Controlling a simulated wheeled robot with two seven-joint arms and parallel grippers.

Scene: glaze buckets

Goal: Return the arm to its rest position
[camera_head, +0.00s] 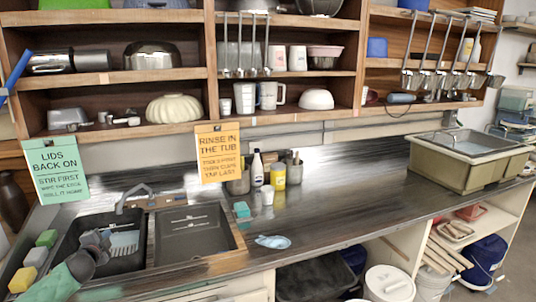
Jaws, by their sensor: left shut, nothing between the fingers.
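My left arm comes in from the lower left corner, with a green sleeve-like link and a dark wrist. My left gripper (96,239) is over the left part of the dark sink basin (75,228). It is shut and empty. A blue-grey brush-like thing (124,243) is just to its right in the basin; I cannot tell whether they touch. My right gripper is not in view.
A faucet (135,196) rises behind the basin. A second dark basin (195,236) is to the right. Sponges (36,256) lie at the left edge. Bottles (257,168) and a tub (468,158) stand on the counter. Ladles (440,60) hang above. The counter's middle right (350,195) is clear.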

